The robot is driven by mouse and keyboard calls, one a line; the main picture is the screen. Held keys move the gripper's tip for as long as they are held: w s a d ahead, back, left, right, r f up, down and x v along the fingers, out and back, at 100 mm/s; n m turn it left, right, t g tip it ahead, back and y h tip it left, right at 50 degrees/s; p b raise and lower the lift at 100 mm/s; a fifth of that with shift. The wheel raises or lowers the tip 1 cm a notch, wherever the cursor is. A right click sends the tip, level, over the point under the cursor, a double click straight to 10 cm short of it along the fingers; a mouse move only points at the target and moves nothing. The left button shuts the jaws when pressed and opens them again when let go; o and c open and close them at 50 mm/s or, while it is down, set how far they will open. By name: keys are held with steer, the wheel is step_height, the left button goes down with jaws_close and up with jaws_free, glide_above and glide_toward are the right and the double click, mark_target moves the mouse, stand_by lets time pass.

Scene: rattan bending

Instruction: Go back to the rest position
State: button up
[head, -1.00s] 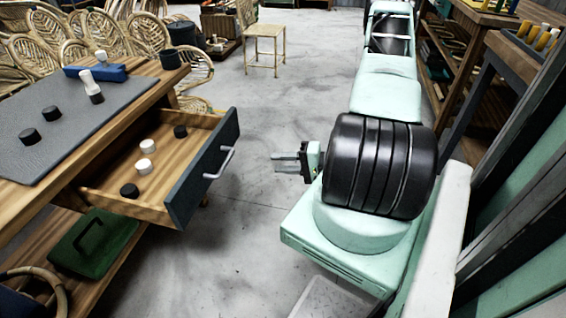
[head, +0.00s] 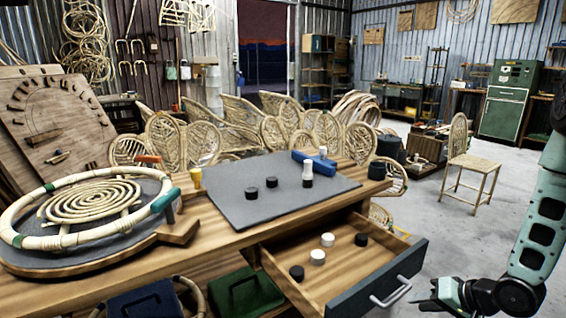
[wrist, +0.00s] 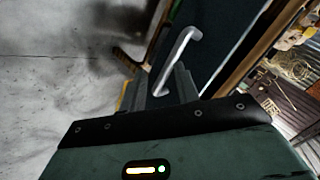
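My gripper (head: 428,297) is at the lower right of the head view, to the right of the open drawer's front and clear of its handle (head: 390,292). Its fingers look parted, with nothing between them. In the wrist view, the two dark fingers (wrist: 160,88) show beyond the gripper's body. The drawer handle (wrist: 177,60) appears behind them, and I see no contact. My arm hangs down along the right edge of the head view.
The wooden workbench (head: 225,238) has its drawer (head: 330,283) pulled out, with black and white knobs inside. A grey mat (head: 235,205) and a rattan ring (head: 60,240) lie on top. A rattan chair (head: 474,165) stands behind on open floor.

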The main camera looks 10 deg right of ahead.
steer(key=a+r+n+g+h, duration=0.2)
steer(key=a+r+n, duration=0.3)
steer(key=a, duration=0.4)
steer(key=a+r+n+g+h, duration=0.1)
steer(key=a+r+n+g, duration=0.15)
steer(key=a+r, duration=0.5)
steer(key=s+a+r+n+g, duration=0.2)
steer(key=s+a+r+n, duration=0.15)
steer(key=s+a, duration=0.45)
steer(key=s+a+r+n+g, duration=0.2)
steer(key=s+a+r+n, duration=0.15)
steer(key=s+a, duration=0.45)
step_height(320, 180, up, 15)
steer(key=s+d+m+p, duration=0.1)
steer(key=d+p, duration=0.1)
steer(key=p, duration=1.3)
steer(key=shift+s+h, duration=0.15)
steer(key=shift+h, duration=0.25)
